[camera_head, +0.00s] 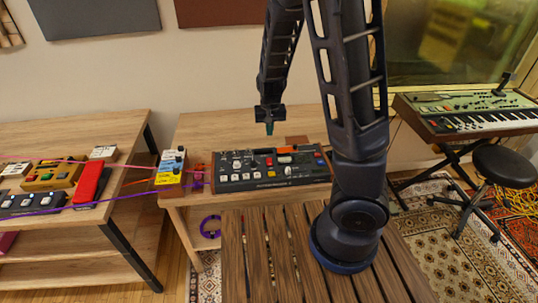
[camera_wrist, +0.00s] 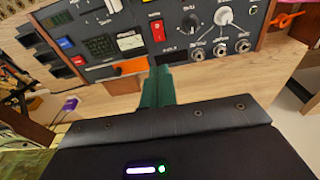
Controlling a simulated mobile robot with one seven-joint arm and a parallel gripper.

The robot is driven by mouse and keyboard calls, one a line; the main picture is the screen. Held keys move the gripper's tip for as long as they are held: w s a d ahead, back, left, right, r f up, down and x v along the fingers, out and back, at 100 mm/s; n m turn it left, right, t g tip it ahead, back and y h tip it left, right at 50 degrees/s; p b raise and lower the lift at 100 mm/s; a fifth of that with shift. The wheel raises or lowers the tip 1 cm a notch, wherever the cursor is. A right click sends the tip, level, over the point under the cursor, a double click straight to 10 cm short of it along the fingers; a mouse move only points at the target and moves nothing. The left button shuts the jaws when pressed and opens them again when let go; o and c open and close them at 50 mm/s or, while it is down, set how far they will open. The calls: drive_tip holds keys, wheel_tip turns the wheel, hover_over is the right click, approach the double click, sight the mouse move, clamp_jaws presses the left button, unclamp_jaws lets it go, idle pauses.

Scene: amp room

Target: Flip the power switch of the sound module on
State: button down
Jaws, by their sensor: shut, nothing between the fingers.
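The sound module (camera_head: 250,182) is a dark grey box with knobs, buttons and small displays, lying on the wooden table. In the wrist view its panel (camera_wrist: 185,47) fills the top. A red rocker switch (camera_wrist: 157,30) sits there between a small meter and the knobs. Its label is too small to read, and I cannot tell its position. My gripper (camera_head: 269,130) hangs pointing down above the far edge of the module. Its green fingers (camera_wrist: 158,72) are shut and empty, seemingly apart from the panel. In the wrist view they appear just below the switch.
An orange slider (camera_wrist: 130,67) is close to my fingers on the panel. A yellow-and-blue pedal (camera_head: 171,168) with cables stands left of the module. More pedals sit on the left table (camera_head: 130,185). A keyboard (camera_head: 470,110) and stool (camera_head: 503,165) are at right.

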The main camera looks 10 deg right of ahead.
sight(269, 159)
drive_tip(key=shift+f, duration=0.1)
drive_tip(key=shift+w+f, duration=0.3)
drive_tip(key=shift+f, duration=2)
drive_tip(key=shift+w+f, duration=0.25)
drive_tip(key=shift+f, duration=2)
drive_tip(key=shift+w+f, duration=0.3)
drive_tip(key=shift+f, duration=2)
drive_tip(key=shift+f, duration=0.1)
drive_tip(key=shift+f, duration=0.1)
drive_tip(key=shift+s+r, duration=0.25)
drive_tip(key=shift+s, duration=0.45)
